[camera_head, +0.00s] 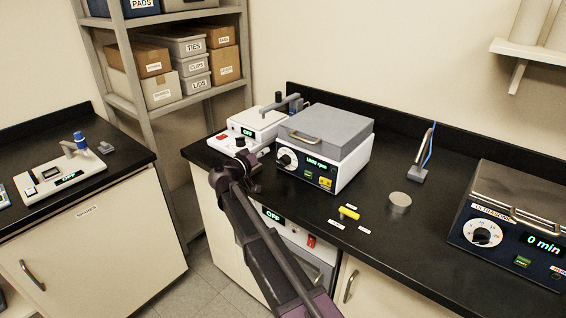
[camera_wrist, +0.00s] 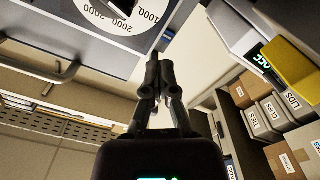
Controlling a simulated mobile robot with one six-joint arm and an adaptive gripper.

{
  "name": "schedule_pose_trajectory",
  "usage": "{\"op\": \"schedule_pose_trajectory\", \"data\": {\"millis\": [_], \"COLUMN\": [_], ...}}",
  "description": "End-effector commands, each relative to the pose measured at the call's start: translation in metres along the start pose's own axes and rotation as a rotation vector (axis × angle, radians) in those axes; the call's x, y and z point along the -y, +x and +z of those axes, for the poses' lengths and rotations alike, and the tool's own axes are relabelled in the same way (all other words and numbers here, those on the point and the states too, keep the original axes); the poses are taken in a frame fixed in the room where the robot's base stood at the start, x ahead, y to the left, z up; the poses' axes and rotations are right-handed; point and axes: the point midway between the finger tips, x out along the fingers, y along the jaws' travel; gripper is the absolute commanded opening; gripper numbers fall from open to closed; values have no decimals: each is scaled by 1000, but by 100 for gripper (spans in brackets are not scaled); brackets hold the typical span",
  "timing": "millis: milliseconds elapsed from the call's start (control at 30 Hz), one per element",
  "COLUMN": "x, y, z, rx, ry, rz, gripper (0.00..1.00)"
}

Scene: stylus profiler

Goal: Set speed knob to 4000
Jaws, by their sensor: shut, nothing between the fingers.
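The grey-lidded white machine (camera_head: 327,150) stands on the black bench. Its dark blue front carries the speed knob (camera_head: 287,159) on a white dial, and a green display (camera_head: 316,163) that seems to read 1000 rpm. In the wrist view the dial (camera_wrist: 93,12) is cut off by the top edge; the marks 1000, 2000 and 3000 show, with part of the knob (camera_wrist: 124,5). My gripper (camera_head: 247,163) is shut and empty, left of the knob in the head view. In the wrist view my gripper's fingertips (camera_wrist: 159,62) are together, below the dial and apart from it.
A second white device (camera_head: 247,128) with an OFF display stands behind left. A yellow bar (camera_head: 349,213), small labels and a grey disc (camera_head: 400,200) lie on the bench to the right. An ultrasonic bath (camera_head: 510,225) stands far right. A shelf with boxes (camera_head: 190,65) is behind.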

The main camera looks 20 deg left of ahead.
Motion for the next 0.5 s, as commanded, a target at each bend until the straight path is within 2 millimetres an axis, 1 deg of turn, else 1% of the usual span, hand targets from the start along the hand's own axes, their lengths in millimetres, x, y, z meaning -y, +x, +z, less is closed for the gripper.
{"op": "schedule_pose_trajectory", "data": {"millis": [100,300,500], "x": [-4,-14,-17], "y": [0,0,0], "z": [-4,-7,-7], "rx": [5,6,4], "ry": [109,248,289], "rz": [-9,-6,-3], "gripper": [0,0,0]}}
